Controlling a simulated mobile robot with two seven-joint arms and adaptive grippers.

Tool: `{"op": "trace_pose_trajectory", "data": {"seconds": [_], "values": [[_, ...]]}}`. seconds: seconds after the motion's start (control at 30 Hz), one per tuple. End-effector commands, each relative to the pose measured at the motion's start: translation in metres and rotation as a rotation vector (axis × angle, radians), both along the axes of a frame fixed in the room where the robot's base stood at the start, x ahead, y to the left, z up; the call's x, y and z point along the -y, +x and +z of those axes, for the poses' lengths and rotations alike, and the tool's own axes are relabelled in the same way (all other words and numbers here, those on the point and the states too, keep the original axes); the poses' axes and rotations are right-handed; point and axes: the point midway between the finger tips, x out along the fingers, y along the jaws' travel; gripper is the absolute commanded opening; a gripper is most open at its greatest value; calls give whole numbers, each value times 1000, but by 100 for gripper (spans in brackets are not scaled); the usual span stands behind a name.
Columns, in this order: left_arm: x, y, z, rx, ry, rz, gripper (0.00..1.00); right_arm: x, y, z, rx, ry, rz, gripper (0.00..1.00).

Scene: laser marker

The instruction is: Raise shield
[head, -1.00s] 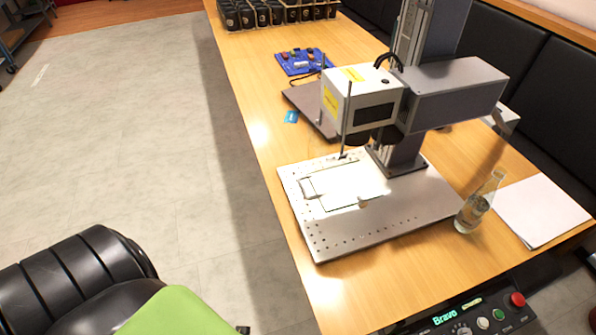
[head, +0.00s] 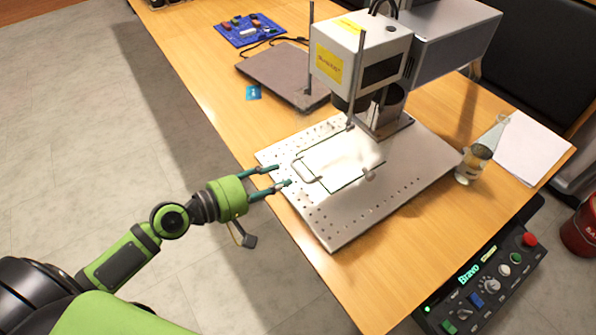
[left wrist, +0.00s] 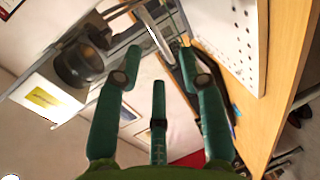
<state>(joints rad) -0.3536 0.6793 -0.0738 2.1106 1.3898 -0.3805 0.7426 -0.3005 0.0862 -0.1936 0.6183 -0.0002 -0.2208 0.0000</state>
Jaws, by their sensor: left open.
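The shield (head: 345,165) is a clear, thin-edged panel low over the perforated metal plate of the laser marker. Its bent wire handle (head: 306,172) sticks out on its left side. In the left wrist view a pale curved bar, which looks like the handle (left wrist: 153,32), lies just beyond the fingertips. My left gripper (head: 281,176) is open and empty, its green fingers reaching over the plate's left edge, a little short of the handle. Its fingers also show apart in the left wrist view (left wrist: 160,62). My right gripper is out of view.
The marker head (head: 360,60) overhangs the plate (head: 345,235), with thin upright rods beside it. A control box (head: 485,285) sits at the table's front. A closed laptop (head: 285,75) lies behind. The left floor is clear.

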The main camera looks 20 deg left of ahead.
Motion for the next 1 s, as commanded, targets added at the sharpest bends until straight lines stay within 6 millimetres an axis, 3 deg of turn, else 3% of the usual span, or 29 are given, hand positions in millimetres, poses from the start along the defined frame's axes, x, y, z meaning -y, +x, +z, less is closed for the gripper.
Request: {"op": "trace_pose_trajectory", "data": {"seconds": [0.17, 0.5, 0.87, 0.9, 1.0], "values": [[10, 12, 4, 3, -16, -4, 40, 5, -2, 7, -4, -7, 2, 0], [39, 48, -8, 2, -12, -3, 40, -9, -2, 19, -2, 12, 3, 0], [44, 54, -12, 2, -9, -5, 40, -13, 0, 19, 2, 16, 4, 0], [44, 54, -12, 2, -9, -5, 36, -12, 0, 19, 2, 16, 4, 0], [44, 53, -12, 2, -9, -5, 0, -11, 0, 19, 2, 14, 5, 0]]}}
